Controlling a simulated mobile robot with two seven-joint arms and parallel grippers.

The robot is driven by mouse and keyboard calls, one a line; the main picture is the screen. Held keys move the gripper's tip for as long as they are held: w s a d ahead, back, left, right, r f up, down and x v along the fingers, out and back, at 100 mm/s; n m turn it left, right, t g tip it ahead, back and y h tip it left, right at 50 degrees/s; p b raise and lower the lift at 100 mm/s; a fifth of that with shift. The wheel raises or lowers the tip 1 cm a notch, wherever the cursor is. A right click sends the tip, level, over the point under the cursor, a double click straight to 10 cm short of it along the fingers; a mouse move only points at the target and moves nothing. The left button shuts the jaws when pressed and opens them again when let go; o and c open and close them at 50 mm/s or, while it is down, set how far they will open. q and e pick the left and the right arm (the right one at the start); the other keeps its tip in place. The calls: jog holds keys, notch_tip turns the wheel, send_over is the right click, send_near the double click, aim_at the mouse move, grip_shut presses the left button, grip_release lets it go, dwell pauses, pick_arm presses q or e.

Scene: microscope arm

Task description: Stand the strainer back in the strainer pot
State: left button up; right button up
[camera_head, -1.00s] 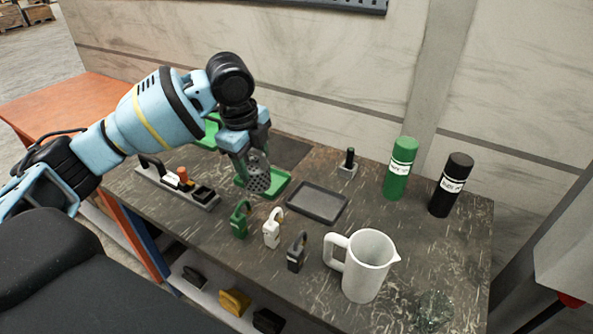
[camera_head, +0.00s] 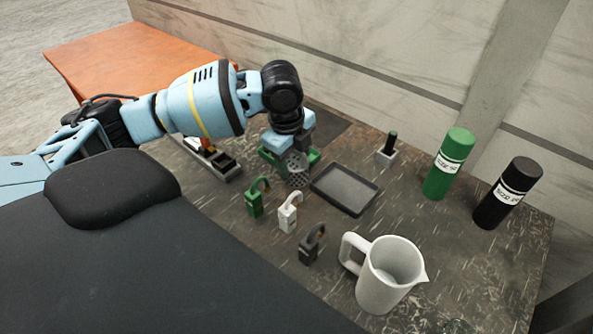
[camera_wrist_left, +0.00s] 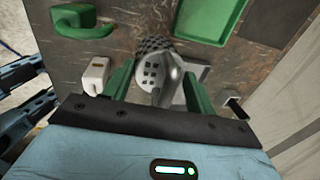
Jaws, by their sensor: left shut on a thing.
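The strainer (camera_head: 298,172) is a grey piece full of small holes. My left gripper (camera_head: 294,153) is shut on it, with the perforated part hanging below the fingers. In the left wrist view the strainer (camera_wrist_left: 158,77) sits between the two green fingers of the gripper (camera_wrist_left: 157,88). In the head view it overlaps the front of a green tray; I cannot tell whether it touches the table. A white jug (camera_head: 388,278) with a handle and spout stands upright at the front right; I cannot tell whether it is the strainer pot. My right gripper is out of view.
A dark tray (camera_head: 346,189) lies right of the strainer. Green (camera_head: 254,204), white (camera_head: 288,217) and black (camera_head: 309,247) padlocks stand in front. Green (camera_head: 448,165) and black (camera_head: 506,195) bottles stand right, near the wall. A small block with a dark peg (camera_head: 388,151) stands behind the tray.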

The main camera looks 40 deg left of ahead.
aim_at(294, 172)
pick_arm(q)
jog(key=shift+f, duration=2.45)
jog(key=o, duration=1.1)
